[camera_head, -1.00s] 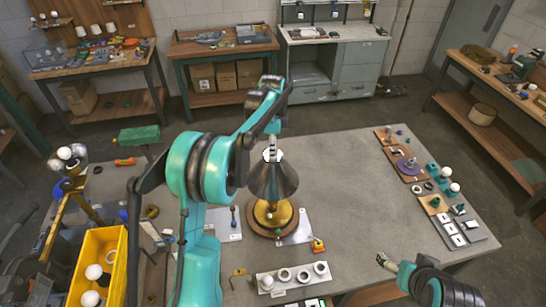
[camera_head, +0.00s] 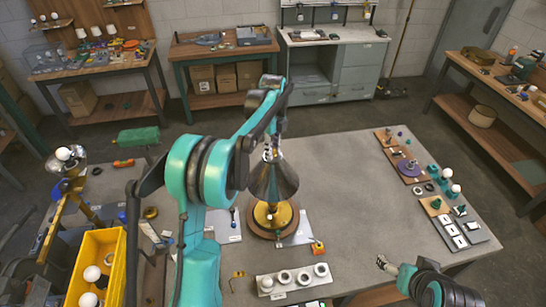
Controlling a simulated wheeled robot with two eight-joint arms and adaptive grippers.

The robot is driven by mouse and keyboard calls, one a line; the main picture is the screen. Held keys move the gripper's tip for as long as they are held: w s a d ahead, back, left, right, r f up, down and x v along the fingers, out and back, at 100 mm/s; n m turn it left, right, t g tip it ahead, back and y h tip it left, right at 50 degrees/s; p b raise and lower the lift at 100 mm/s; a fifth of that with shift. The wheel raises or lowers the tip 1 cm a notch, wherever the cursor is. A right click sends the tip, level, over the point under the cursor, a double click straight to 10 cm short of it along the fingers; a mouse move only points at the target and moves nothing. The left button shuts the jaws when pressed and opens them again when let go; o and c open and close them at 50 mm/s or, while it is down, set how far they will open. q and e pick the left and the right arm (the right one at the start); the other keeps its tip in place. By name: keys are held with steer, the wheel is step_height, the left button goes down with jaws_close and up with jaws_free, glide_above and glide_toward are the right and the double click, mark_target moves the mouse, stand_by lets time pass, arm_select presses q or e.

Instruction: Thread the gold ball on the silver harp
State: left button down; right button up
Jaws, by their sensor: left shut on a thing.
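The lamp stands on the table, with a dark, shiny cone shade (camera_head: 272,182) over a round gold and wood base (camera_head: 262,222). My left gripper (camera_head: 270,148) points down right above the top of the shade. It is shut on a small piece, most likely the gold ball, which is too small and too covered by the fingers to make out clearly. The silver harp is not clearly visible; the shade and gripper hide that area. I cannot tell whether ball and harp touch. My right gripper (camera_head: 384,263) is near the table's front edge, away from the lamp; its fingers are too small to judge.
A white tray with round sockets (camera_head: 293,279) lies in front of the lamp. A yellow bin (camera_head: 98,262) with white bulbs stands at left. Boards and trays of small parts (camera_head: 462,232) line the right edge. The grey table (camera_head: 345,190) is clear between lamp and boards.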

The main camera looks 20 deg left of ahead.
arm_select(q)
steer(key=m, duration=0.7)
steer(key=shift+b, duration=0.35)
steer(key=c, duration=1.6)
jaws_free()
steer(key=shift+m, duration=0.6)
steer(key=shift+c, duration=0.2)
steer(key=o, duration=0.4)
steer(key=shift+w, duration=0.1)
steer(key=shift+o, duration=0.2)
step_height(320, 180, up, 12)
